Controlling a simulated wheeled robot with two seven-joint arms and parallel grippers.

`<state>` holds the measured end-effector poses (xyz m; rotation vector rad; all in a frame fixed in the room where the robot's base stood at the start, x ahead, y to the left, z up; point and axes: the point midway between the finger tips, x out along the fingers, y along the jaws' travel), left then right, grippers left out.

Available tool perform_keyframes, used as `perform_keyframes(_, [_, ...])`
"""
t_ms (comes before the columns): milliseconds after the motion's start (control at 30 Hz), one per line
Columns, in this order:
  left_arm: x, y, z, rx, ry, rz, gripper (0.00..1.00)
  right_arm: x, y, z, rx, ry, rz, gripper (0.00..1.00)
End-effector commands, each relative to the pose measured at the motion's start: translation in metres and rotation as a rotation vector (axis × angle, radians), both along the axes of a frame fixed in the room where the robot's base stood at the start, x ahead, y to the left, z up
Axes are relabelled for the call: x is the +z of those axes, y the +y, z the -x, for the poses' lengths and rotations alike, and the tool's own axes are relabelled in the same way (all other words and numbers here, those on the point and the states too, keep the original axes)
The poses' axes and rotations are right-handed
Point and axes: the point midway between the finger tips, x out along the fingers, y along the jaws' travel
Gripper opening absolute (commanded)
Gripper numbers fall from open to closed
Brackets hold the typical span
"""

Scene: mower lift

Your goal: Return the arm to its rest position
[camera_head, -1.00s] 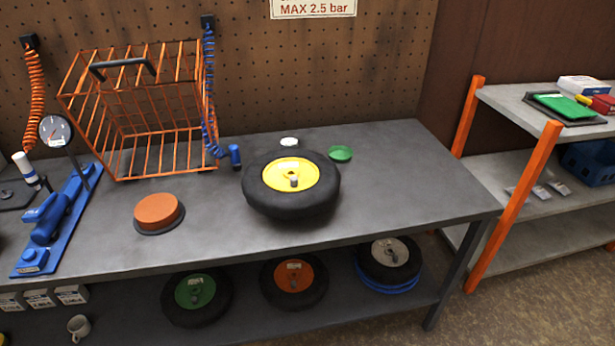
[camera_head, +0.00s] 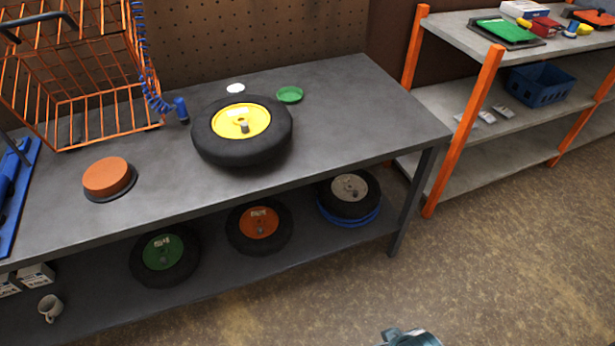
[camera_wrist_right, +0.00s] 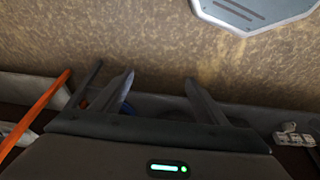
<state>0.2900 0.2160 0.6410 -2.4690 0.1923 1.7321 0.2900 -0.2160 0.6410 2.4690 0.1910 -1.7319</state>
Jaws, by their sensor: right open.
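My right gripper (camera_wrist_right: 159,82) shows in the wrist view with its two fingers apart and nothing between them. Speckled floor (camera_wrist_right: 150,45) lies beyond the fingertips. In the head view a small teal-grey part at the bottom edge looks like a piece of my own arm; its gripper does not show there. My left gripper is in neither view.
The workbench (camera_head: 360,110) bears a yellow-hubbed wheel (camera_head: 210,145), an orange disc (camera_head: 107,176) and a wire cage (camera_head: 90,103). Several wheels sit on its lower shelf. Orange-posted shelving (camera_head: 465,130) stands at right. The floor (camera_head: 500,250) in front is clear.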

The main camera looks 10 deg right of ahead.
Motion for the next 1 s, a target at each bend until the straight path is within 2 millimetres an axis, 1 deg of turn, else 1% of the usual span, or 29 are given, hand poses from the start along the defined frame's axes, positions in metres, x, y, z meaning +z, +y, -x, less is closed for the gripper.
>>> perform_keyframes(33, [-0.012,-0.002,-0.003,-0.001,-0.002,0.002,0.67,-0.012,0.002,-0.003,0.001,-0.002,-0.002,0.67])
perform_keyframes(167, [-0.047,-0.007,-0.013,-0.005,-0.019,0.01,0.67,-0.047,0.007,-0.013,0.005,-0.018,-0.01,0.67])
perform_keyframes(267, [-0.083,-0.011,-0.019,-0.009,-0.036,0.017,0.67,-0.083,0.011,-0.02,0.009,-0.036,-0.018,0.67])
perform_keyframes(300, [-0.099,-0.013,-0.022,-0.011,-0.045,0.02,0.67,-0.098,0.013,-0.022,0.011,-0.046,-0.022,0.67])
perform_keyframes(367, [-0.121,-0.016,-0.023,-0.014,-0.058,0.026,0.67,-0.122,0.016,-0.023,0.015,-0.057,-0.027,0.67])
perform_keyframes(400, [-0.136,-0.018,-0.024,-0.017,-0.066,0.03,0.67,-0.136,0.018,-0.024,0.017,-0.067,-0.03,0.67])
perform_keyframes(467, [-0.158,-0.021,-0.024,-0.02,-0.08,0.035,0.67,-0.158,0.021,-0.023,0.021,-0.079,-0.036,0.67])
perform_keyframes(500, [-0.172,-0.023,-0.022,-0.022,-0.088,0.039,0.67,-0.172,0.023,-0.022,0.023,-0.087,-0.04,0.67])
perform_keyframes(567, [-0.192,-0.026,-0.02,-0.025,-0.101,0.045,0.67,-0.192,0.026,-0.02,0.026,-0.101,-0.046,0.67])
perform_keyframes(600, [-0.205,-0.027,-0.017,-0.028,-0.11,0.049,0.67,-0.206,0.027,-0.017,0.029,-0.11,-0.048,0.67])
perform_keyframes(800, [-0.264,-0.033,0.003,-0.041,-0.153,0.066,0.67,-0.264,0.033,0.003,0.042,-0.153,-0.067,0.67])
perform_keyframes(900, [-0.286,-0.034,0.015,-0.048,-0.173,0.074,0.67,-0.286,0.034,0.015,0.048,-0.173,-0.075,0.67])
perform_keyframes(1000, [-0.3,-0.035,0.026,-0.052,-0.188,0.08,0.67,-0.3,0.035,0.026,0.053,-0.189,-0.08,0.67])
